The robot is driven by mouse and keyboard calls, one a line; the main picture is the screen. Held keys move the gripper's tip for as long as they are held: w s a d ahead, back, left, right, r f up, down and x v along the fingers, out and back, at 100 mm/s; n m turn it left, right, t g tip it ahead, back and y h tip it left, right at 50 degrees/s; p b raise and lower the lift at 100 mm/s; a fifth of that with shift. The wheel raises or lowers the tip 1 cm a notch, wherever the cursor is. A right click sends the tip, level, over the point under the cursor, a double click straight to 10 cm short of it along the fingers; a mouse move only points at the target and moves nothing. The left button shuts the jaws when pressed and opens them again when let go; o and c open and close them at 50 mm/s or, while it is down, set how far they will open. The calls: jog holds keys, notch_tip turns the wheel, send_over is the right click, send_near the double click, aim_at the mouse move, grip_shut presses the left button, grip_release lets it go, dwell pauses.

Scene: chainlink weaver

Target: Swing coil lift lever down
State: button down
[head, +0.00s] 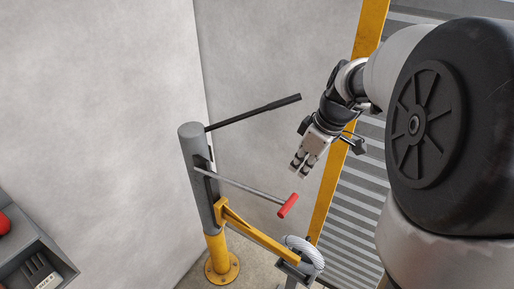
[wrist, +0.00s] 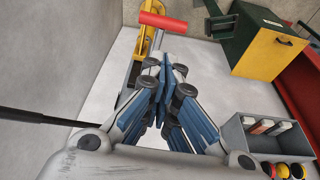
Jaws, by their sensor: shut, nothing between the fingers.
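The coil lift lever is a thin grey rod with a red grip (head: 288,205), reaching out to the right from a grey post (head: 192,150) on a yellow base in the head view. The red grip also shows at the top of the wrist view (wrist: 163,22), beyond the fingertips. My gripper (head: 298,170) is above the red grip and apart from it. Its fingers are shut together with nothing between them, as the wrist view shows (wrist: 165,72). The lever's pivot at the post is partly hidden.
A black bar (head: 255,112) sticks out from the post above the lever. A yellow arm (head: 262,238) below holds a wire coil (head: 304,254). Walls stand behind the post.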

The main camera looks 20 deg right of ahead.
jog(key=x, duration=1.2)
jog(key=shift+s+d+f, duration=0.2)
jog(key=shift+s+f, duration=0.05)
jog(key=shift+s, duration=0.05)
jog(key=shift+f, duration=0.5)
jog(key=s+d+f+b+x, duration=0.1)
jog(key=s+b+x, duration=0.1)
jog(key=b+x, duration=1.3)
jog(key=s+d+f+b+x, duration=0.1)
jog(key=s+d+b+x, duration=0.1)
jog(key=b+x, duration=1.3)
jog(key=shift+s+d+f, duration=0.2)
jog(key=shift+s+f, duration=0.3)
jog(key=shift+s, duration=0.1)
